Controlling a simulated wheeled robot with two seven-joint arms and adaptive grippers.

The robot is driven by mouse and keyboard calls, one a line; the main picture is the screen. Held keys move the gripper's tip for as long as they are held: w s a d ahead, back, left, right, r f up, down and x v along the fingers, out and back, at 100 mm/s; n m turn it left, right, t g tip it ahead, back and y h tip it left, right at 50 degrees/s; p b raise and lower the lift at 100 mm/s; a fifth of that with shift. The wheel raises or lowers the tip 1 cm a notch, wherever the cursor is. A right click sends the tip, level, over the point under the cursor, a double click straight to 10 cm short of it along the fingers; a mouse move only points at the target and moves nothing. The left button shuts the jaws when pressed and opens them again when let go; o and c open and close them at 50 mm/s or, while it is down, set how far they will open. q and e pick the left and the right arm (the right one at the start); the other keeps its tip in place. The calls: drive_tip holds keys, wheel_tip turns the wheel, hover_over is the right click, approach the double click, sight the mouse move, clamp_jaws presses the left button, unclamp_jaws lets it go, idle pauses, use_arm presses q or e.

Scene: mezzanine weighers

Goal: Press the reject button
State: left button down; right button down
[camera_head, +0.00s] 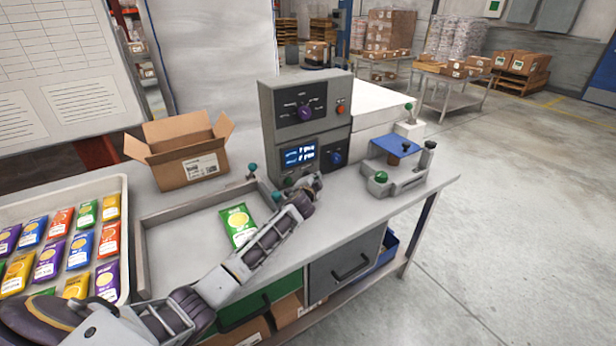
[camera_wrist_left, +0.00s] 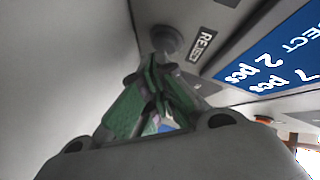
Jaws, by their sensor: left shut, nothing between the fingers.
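The reject button (camera_wrist_left: 167,40) is a round grey knob in the left wrist view, beside a small dark label (camera_wrist_left: 201,46) that appears to read REJECT. My left gripper (camera_wrist_left: 152,62) is shut and empty, its green-padded fingertips just in front of the button and overlapping its lower edge. I cannot tell whether they touch it. In the head view the left gripper (camera_head: 289,181) is at the lower front of the grey console (camera_head: 305,120), below its blue screen (camera_head: 300,154). The button is not clear there. My right gripper is not in view.
A shallow grey tray (camera_head: 142,262) holds a green packet (camera_head: 238,225) beside my left arm. A white tray (camera_head: 122,187) of colored packets lies left. An open cardboard box (camera_head: 185,160) stands behind. A device with a blue plate (camera_head: 397,147) stands right of the console.

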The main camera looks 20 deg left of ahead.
use_arm(q)
drive_tip(key=shift+a, duration=0.1)
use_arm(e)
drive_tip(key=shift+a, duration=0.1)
use_arm(q)
drive_tip(key=shift+w+a, duration=0.1)
drive_tip(key=shift+a, duration=0.05)
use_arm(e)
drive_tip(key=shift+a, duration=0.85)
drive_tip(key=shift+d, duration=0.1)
use_arm(q)
drive_tip(key=shift+w+a, duration=0.1)
drive_tip(key=shift+a, duration=0.05)
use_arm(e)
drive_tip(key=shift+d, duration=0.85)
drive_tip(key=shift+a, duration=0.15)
use_arm(q)
drive_tip(key=shift+s+d, duration=0.2)
drive_tip(key=shift+d, duration=0.1)
drive_tip(key=shift+s+d, duration=0.15)
drive_tip(key=shift+d, duration=0.05)
drive_tip(key=shift+s+d, duration=0.15)
drive_tip(key=shift+d, duration=0.05)
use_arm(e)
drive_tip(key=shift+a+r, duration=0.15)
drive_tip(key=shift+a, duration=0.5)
